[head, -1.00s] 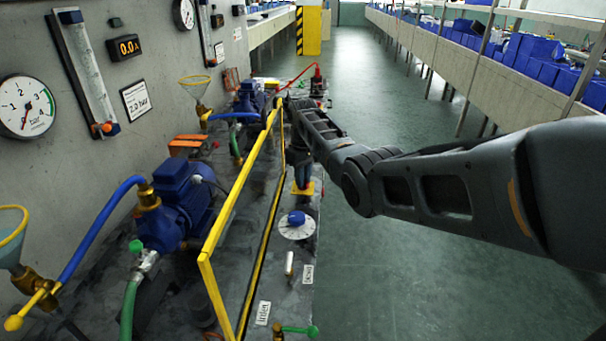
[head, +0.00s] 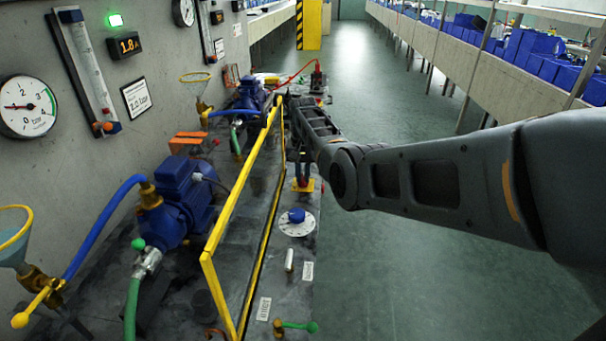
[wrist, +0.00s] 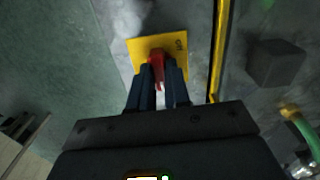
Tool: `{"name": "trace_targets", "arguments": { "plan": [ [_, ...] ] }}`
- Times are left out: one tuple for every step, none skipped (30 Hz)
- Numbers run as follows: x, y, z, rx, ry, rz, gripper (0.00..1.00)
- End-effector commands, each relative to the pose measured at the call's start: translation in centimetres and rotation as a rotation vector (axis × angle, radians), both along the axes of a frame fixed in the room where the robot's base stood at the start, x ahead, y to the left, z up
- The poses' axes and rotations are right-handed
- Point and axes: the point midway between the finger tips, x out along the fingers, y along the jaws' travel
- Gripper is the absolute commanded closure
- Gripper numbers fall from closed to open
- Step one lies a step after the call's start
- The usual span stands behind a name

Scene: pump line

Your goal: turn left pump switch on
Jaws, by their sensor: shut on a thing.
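The red switch handle (wrist: 156,60) stands on a yellow plate (wrist: 134,54) in the wrist view. My gripper (wrist: 158,72) has its two dark fingers closed around the handle, with red showing between them. In the head view my gripper (head: 303,166) points down at the yellow plate (head: 304,186) on the bench edge, and the fingers hide most of the handle. The nearer blue pump (head: 182,200) is at left. The display (head: 127,45) above it reads 1.8 A, and a green lamp (head: 115,20) is lit.
A yellow rail (head: 232,215) runs along the bench between the pumps and my gripper. A blue knob on a white dial (head: 297,217) and a small green-handled valve (head: 297,326) are nearer. A second blue pump (head: 251,92) stands farther back. The floor aisle at right is clear.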

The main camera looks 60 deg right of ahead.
Motion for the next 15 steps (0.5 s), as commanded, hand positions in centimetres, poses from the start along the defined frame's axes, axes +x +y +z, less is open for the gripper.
{"name": "trace_targets", "arguments": {
  "plan": [
    [0.11,-0.03,0.11,-0.002,-0.003,-0.013,1.00],
    [0.11,-0.03,0.11,-0.002,-0.003,-0.019,1.00],
    [0.11,-0.03,0.11,-0.002,-0.003,-0.027,1.00],
    [0.11,-0.04,0.11,-0.002,-0.003,-0.031,1.00],
    [0.11,-0.04,0.11,-0.002,-0.003,-0.036,1.00],
    [0.11,-0.04,0.11,-0.002,-0.003,-0.040,1.00],
    [0.11,-0.05,0.12,-0.002,-0.003,-0.043,1.00],
    [0.11,-0.05,0.12,-0.002,-0.003,-0.045,1.00],
    [0.10,-0.05,0.12,-0.002,-0.003,-0.047,1.00],
    [0.10,-0.05,0.12,-0.002,-0.003,-0.048,1.00],
    [0.10,-0.05,0.12,-0.002,-0.003,-0.048,1.00],
    [0.10,-0.05,0.12,-0.002,-0.003,-0.048,1.00],
    [0.10,-0.06,0.13,-0.002,-0.003,-0.048,1.00],
    [0.10,-0.06,0.13,-0.002,-0.003,-0.048,1.00],
    [0.10,-0.06,0.13,-0.002,-0.003,-0.048,1.00]
  ]
}}
